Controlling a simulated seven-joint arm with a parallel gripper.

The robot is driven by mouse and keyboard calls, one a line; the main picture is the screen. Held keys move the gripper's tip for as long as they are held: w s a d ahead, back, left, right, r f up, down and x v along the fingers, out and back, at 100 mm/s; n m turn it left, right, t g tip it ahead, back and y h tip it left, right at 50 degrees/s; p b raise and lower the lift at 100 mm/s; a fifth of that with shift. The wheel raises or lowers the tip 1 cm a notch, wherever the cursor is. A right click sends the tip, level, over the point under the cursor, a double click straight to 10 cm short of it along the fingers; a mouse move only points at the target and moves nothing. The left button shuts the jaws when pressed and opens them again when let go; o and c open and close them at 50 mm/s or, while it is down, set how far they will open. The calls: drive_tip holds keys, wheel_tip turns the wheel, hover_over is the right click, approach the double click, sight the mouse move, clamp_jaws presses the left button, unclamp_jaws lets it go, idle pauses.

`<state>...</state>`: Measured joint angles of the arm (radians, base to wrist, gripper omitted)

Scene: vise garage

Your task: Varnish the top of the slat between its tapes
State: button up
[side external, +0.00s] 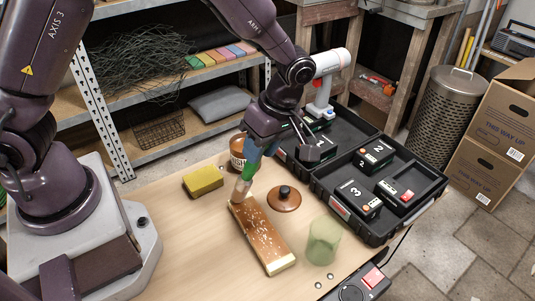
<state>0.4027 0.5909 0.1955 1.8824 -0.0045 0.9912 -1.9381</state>
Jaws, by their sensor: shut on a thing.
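The slat (262,236) lies on the bench, a reddish-brown strip running from upper left to lower right. A pale tape (281,265) crosses its near end; the tape at the far end is hard to make out behind the brush. Whitish specks and streaks show along its top. My gripper (262,142) is shut on a brush (249,167) with a green handle, held steeply tilted. The brush head points down at the slat's far end; whether it touches is unclear. A brown jar (236,158) with a pale label stands behind the brush, partly hidden by it.
A yellow sponge (203,181) lies left of the slat. A round brown lid (284,198) with a dark knob and a greenish translucent cup (323,241) stand to its right. A black open case (375,190) with numbered battery-like blocks sits farther right.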

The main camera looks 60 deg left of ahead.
drive_tip(key=shift+w+a, duration=0.1)
drive_tip(key=shift+w, duration=0.25)
drive_tip(key=shift+d, duration=0.3)
drive_tip(key=shift+s+d, duration=0.7)
drive_tip(key=shift+d, duration=7.35)
drive_tip(key=shift+w+a, duration=0.25)
drive_tip(key=shift+a, duration=2.55)
drive_tip(key=shift+w+a, duration=0.25)
drive_tip(key=shift+a, duration=2.55)
drive_tip(key=shift+w+a, duration=0.25)
drive_tip(key=shift+a, duration=2.55)
drive_tip(key=shift+r, duration=4.05)
